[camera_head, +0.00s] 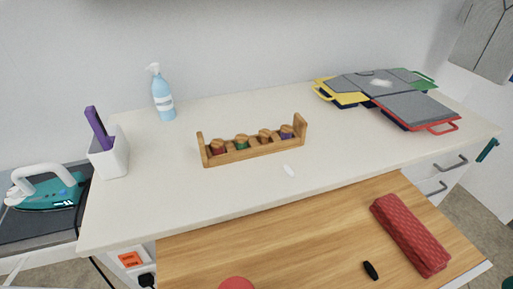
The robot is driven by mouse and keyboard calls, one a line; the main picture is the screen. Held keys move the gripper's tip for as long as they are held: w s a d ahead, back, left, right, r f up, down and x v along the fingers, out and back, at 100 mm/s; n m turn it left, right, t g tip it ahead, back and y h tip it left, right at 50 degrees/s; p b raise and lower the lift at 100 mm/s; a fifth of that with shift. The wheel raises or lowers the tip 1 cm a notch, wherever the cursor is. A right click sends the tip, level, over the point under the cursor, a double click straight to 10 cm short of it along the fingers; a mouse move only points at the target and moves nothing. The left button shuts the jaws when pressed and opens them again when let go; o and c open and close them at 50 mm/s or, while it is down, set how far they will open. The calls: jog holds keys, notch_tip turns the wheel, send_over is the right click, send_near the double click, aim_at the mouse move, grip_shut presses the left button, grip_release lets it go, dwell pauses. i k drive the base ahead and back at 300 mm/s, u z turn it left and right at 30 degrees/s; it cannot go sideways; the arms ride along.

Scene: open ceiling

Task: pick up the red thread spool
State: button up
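A wooden rack (252,152) stands on the white counter and holds a row of spools with wooden tops. The dark red thread spool (218,148) sits at the rack's left end, upright in its place. Beside it to the right are a green spool (241,143), a brownish one (265,137) and a purple one (286,132). The rack's front rail hides the lower parts of the spools. My gripper is not in view.
A white cup (110,160) with a purple item, a blue pump bottle (162,95) and an iron (45,192) are left. Folders (400,98) lie right. The wooden surface in front holds a red quilted case (411,235) and a small black object (370,270). The counter before the rack is mostly clear.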

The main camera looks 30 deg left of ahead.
aim_at(217, 144)
jog(key=z, duration=1.2)
jog(key=k, duration=0.5)
jog(key=u, duration=2.8)
jog(key=i, duration=0.5)
jog(key=u, duration=0.05)
